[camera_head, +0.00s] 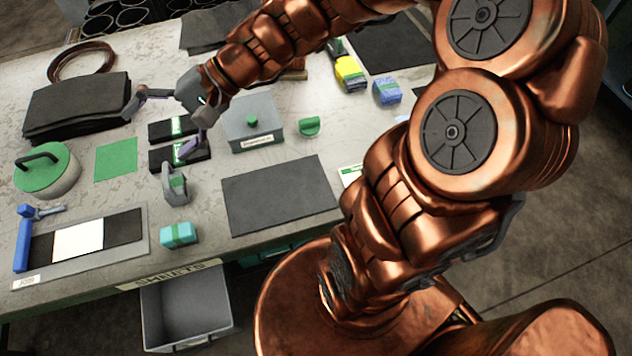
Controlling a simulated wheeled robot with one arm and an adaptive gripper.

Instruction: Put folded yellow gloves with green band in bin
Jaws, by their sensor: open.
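The folded yellow gloves (348,70) lie at the back of the table, right of centre. They form a small yellow bundle with some green and a darker lower part. My gripper (157,131) is open with its fingers spread, over the left part of the table, well left of the yellow gloves. An open grey bin (187,340) sits below the table's front edge and looks empty.
A blue bundle (388,91) is close to the yellow gloves. A grey lidded box (255,128) and a black mat (280,195) are mid-table. A cyan bundle (178,236) is near the front edge. My arm hides the table's right part.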

